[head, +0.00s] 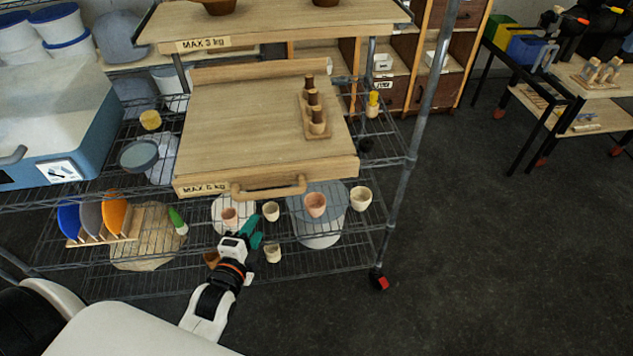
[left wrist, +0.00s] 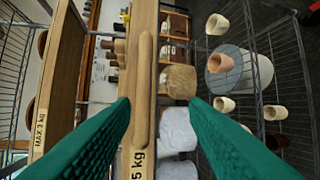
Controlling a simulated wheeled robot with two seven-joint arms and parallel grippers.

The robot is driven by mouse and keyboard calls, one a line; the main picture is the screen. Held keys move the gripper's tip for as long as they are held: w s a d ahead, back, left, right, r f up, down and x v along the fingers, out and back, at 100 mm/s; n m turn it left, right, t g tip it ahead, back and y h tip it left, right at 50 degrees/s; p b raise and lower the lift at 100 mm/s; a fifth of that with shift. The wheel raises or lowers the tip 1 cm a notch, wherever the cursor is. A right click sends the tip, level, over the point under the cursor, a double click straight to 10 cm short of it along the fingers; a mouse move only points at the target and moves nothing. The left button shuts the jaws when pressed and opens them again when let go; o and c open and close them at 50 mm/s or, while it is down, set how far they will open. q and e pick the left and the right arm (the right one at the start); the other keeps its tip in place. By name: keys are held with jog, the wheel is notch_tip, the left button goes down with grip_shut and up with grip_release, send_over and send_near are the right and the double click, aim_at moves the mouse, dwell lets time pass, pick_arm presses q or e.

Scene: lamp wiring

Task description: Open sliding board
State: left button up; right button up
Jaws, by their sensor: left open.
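The sliding board (head: 240,130) is a pale wooden shelf board marked "MAX 5 kg" on the wire rack. Its wooden bar handle (head: 270,189) is on the front edge. In the left wrist view the handle (left wrist: 144,75) runs upright, ahead of the fingers and nearer the left one. My left gripper (head: 254,236), with green fingers, is open and empty, just below and in front of the handle in the head view. It looks apart from the handle. A wooden holder (head: 317,132) with brown-topped pegs stands on the board's right part. My right gripper is not in view.
A second board (head: 270,25) marked "MAX 3 kg" sits above. Several small cups, including a pinkish one (head: 315,204), stand on the wire shelf below. A rack post (head: 432,90) rises at the right front. The dark floor (head: 500,240) to the right is clear.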

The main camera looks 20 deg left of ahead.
aim_at(268, 197)
pick_arm(q)
jog(key=shift+t, duration=0.3)
jog(key=w, duration=0.3)
jog(key=w+a+r, duration=0.1)
jog(key=w, duration=0.1)
jog(key=shift+r+p, duration=0.1)
jog(key=shift+p, duration=0.25)
jog(key=x, duration=0.6)
jog(key=shift+w+f, duration=0.25)
jog(key=shift+w, duration=0.3)
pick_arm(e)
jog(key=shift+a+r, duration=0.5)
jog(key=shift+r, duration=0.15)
pick_arm(q)
grip_shut()
